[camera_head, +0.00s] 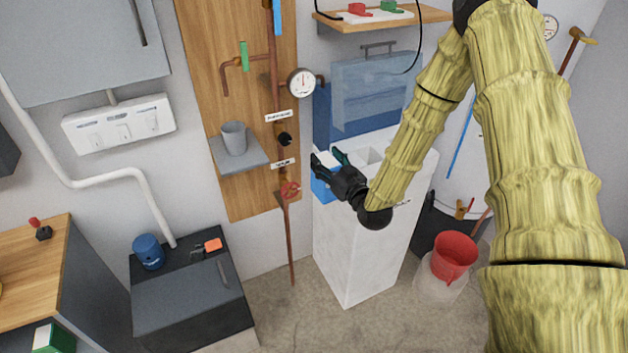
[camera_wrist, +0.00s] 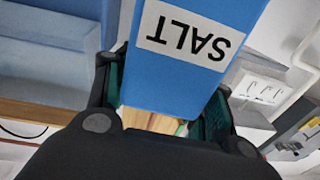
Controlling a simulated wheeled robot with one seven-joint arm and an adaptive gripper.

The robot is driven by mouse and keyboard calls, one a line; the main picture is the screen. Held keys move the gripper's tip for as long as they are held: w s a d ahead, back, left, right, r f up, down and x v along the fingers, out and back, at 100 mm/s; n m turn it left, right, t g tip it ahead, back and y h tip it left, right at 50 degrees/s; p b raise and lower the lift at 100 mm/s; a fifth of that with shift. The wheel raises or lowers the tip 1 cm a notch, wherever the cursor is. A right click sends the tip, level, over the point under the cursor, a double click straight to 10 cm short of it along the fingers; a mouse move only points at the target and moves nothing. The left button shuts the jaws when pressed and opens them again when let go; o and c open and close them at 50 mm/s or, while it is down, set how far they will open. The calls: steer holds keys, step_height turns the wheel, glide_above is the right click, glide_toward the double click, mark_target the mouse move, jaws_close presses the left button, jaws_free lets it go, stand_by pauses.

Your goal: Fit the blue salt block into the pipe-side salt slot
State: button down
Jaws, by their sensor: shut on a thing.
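My gripper (camera_head: 328,160) is shut on the blue salt block (camera_head: 321,190), at the pipe-side left edge of the white cabinet (camera_head: 352,255). In the wrist view, the block (camera_wrist: 188,85) is between the two dark fingers, and its white SALT label reads upside down. The pipe-side slot is hidden behind my gripper and the block. I cannot tell whether the block touches the cabinet or is partly inside a slot.
A copper pipe (camera_head: 289,235) with a red valve runs down left of the cabinet. A grey shelf with a grey cup (camera_head: 234,138) juts out left of it. A translucent blue lid (camera_head: 372,92) stands behind the cabinet. A red bucket (camera_head: 455,254) is at the right.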

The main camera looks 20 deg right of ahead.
steer(key=w+d+r, duration=0.4)
steer(key=d+r, duration=0.2)
steer(key=d, duration=0.3)
steer(key=w+d+r+h, duration=0.1)
steer(key=w+d+r, duration=0.3)
steer(key=d, duration=0.6)
steer(key=shift+r+m, duration=0.3)
steer(key=shift+r, duration=1.05)
steer(key=shift+s, duration=0.1)
